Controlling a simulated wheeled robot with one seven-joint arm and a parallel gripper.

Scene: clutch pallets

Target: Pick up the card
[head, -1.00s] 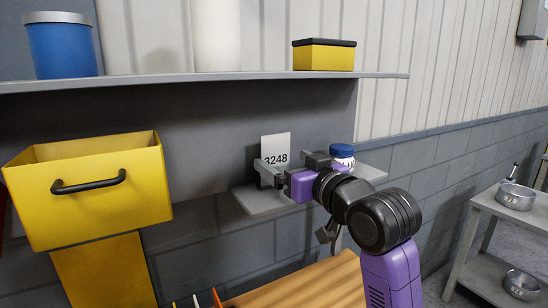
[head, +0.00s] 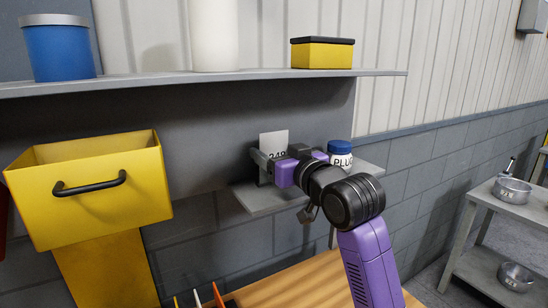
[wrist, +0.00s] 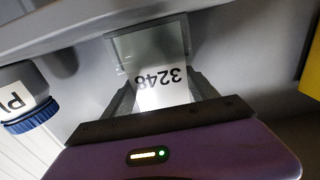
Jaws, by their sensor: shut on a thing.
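The card is white with the black number 3248. In the head view the card (head: 273,138) stands upright above the small grey wall shelf, its lower part hidden by my gripper (head: 263,163). In the wrist view the card (wrist: 163,92) lies between the two fingers of my gripper (wrist: 165,95), its number upside down. My gripper is shut on the card. A grey square plate (wrist: 117,50) shows behind the card in the wrist view. I cannot tell whether the card's lower edge touches anything.
A blue-lidded jar (head: 341,152) stands just right of my gripper on the small shelf (head: 268,202). A long shelf (head: 200,80) with canisters and a yellow box (head: 322,55) runs above. A yellow bin (head: 90,200) is at left. A grey cart (head: 500,230) is at right.

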